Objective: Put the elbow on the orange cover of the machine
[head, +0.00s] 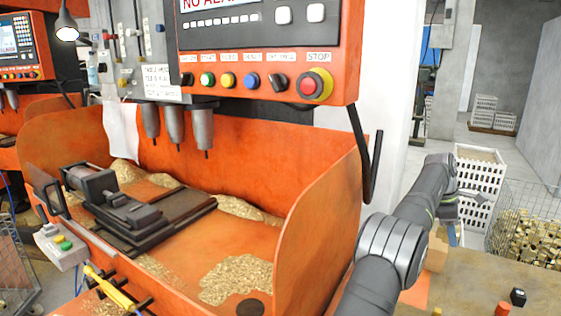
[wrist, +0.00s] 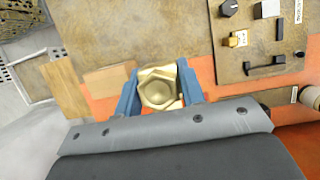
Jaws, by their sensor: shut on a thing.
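My gripper (wrist: 157,84) has two blue fingers shut on a brass elbow (wrist: 160,92), which sits between them in the wrist view. In the head view my gripper (head: 455,234) is at the right, beyond my forearm, and the elbow cannot be made out there. The machine has orange sheet-metal covering, with a tall curved side wall (head: 325,175) and an orange tray floor (head: 215,238). My gripper is to the right of this wall, apart from it. In the wrist view an orange strip (wrist: 204,72) shows behind the fingers.
Brass chips (head: 236,280) lie in the tray beside a dark vise (head: 125,208). Spindles (head: 175,125) hang above. A control box (head: 268,60) overhangs the tray. A wooden block (wrist: 108,82) lies near my fingers. A wire basket (head: 530,240) of brass parts stands at right.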

